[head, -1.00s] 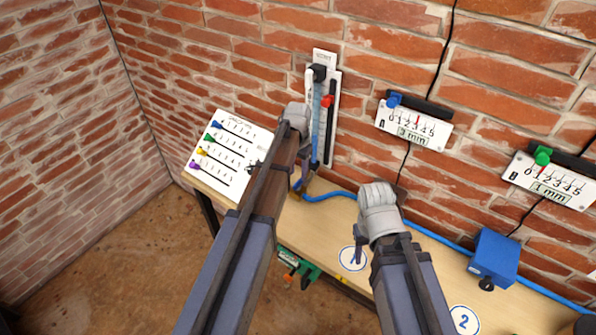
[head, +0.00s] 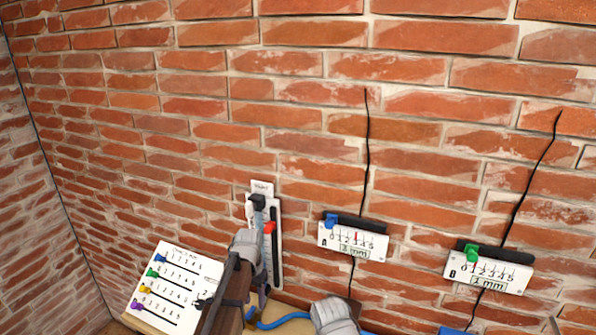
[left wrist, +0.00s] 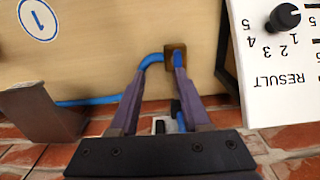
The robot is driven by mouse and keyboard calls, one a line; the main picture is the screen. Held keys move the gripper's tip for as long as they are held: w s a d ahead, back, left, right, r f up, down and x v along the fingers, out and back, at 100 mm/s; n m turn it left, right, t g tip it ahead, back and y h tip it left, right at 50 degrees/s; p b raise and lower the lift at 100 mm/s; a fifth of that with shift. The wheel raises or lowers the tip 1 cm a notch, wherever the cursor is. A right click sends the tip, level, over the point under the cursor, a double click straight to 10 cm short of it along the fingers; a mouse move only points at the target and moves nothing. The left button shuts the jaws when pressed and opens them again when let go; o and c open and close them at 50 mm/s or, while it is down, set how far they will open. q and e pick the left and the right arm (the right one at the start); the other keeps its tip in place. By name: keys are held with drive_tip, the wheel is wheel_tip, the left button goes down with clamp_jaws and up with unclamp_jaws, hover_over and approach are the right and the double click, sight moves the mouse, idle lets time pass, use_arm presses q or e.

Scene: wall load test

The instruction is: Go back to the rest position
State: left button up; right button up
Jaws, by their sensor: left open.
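My left gripper (head: 257,303) is low in the head view, between the white slider board and the tube gauge. Its fingers are partly hidden there by my own arm. In the left wrist view the left gripper (left wrist: 160,78) has its two purple fingers spread apart with nothing held. A blue hose and its brown block (left wrist: 175,58) show beyond the fingertips; I cannot tell if they touch. Only a grey link of my right arm shows at the bottom edge of the head view; the right gripper is out of frame.
The white board (head: 180,272) with coloured sliders is at lower left; its black dial (left wrist: 284,17) shows in the wrist view. The tube gauge (head: 274,240), panel A (head: 352,243) and panel B (head: 488,274) are on the brick wall. The table (left wrist: 90,50) carries a "1" disc (left wrist: 38,19).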

use_arm(q)
drive_tip(key=s+d, duration=0.5)
drive_tip(key=s, duration=0.6)
drive_tip(key=s+d+f+y+b, duration=0.1)
drive_tip(key=s+d, duration=0.4)
drive_tip(key=s, duration=0.6)
drive_tip(key=shift+d+f, duration=0.3)
drive_tip(key=shift+d, duration=0.05)
